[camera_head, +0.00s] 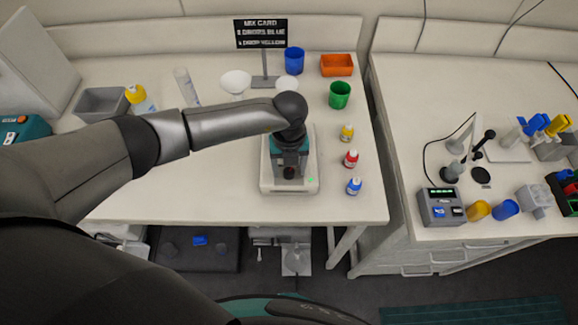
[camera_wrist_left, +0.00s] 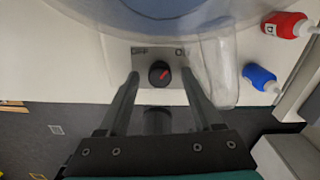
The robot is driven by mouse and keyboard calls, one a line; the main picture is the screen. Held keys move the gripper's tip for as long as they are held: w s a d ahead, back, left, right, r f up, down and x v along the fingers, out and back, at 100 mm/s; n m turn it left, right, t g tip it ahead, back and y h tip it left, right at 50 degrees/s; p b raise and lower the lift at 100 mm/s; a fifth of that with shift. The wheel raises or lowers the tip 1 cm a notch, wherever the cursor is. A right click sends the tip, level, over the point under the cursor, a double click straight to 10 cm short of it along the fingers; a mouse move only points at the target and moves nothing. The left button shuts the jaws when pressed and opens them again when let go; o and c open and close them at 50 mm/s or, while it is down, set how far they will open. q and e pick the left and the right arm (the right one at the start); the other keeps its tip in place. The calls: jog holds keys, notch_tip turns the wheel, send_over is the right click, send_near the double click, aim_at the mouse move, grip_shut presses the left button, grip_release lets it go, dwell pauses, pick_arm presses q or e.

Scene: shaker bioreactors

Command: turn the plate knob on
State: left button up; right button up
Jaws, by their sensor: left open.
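The plate knob (camera_wrist_left: 159,73) is round and black with a red pointer mark, on a grey front panel (camera_wrist_left: 145,54) in the left wrist view. My left gripper (camera_wrist_left: 160,76) is open, with one finger on each side of the knob; I cannot tell whether they touch it. In the head view my left gripper (camera_head: 289,171) hangs over the pale plate unit (camera_head: 270,187), hiding most of it and the knob. A small green light shows at the unit's front right. My right gripper is not in view.
A bluish translucent round vessel (camera_wrist_left: 165,8) fills the top of the wrist view. Yellow (camera_head: 347,132), red (camera_head: 351,158) and blue (camera_head: 354,186) bottles stand right of the plate. Cups (camera_head: 340,94) and a card stand (camera_head: 260,34) are behind. The table front left is clear.

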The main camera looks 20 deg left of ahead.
pick_arm(q)
jog(key=shift+f, duration=0.1)
grip_shut()
dwell(0.5)
